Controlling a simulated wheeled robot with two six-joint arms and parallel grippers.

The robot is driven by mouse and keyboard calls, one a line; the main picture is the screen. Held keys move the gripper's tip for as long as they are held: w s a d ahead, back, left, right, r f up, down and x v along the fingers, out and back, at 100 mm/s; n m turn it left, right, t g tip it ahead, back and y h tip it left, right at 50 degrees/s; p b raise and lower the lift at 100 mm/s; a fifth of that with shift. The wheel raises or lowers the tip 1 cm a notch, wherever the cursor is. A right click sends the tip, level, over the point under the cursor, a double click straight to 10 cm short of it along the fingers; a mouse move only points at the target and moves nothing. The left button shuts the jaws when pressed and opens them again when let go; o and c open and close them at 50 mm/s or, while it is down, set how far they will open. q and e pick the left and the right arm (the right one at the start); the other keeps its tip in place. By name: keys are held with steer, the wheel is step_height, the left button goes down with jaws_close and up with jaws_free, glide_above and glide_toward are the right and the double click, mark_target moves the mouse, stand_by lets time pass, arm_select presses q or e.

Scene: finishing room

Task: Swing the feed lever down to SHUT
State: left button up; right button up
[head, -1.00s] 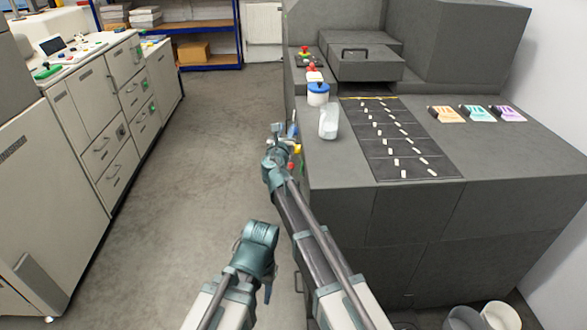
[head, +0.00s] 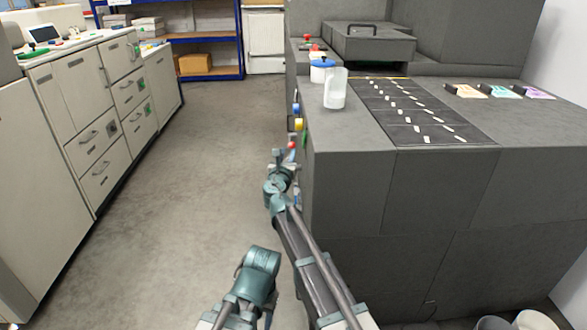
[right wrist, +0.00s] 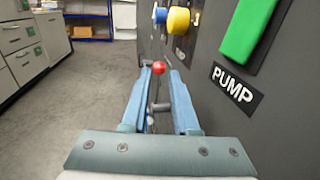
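A red ball knob (right wrist: 159,67), seemingly the feed lever's end, shows in the right wrist view. A short grey shaft (right wrist: 160,107) sticks out of the dark panel below it. In the head view the red knob (head: 292,145) is low on the machine's left side. My right gripper (right wrist: 160,88) is open, its blue fingers on either side of the knob and shaft; contact cannot be told. It also shows in the head view (head: 284,158). My left arm's teal end (head: 260,268) is low in the middle of the head view; its fingers are not clear. No SHUT mark is readable.
A yellow knob (right wrist: 178,20) and a green plate (right wrist: 247,28) over a PUMP label (right wrist: 233,88) are on the panel nearby. A clear container (head: 335,90) stands on the machine (head: 350,165). Pale cabinets (head: 75,115) line the left; the floor between is clear.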

arm_select(q)
step_height(320, 180, down, 5)
steer(key=b, duration=0.3)
steer(key=shift+f, duration=0.2)
arm_select(e)
step_height(320, 180, down, 6)
steer(key=shift+r, duration=0.25)
steer(key=shift+r, duration=0.1)
steer(key=w+d, duration=0.2)
steer(key=w, duration=1.1)
steer(key=shift+w+d, duration=0.25)
steer(key=shift+d, duration=0.1)
jaws_close()
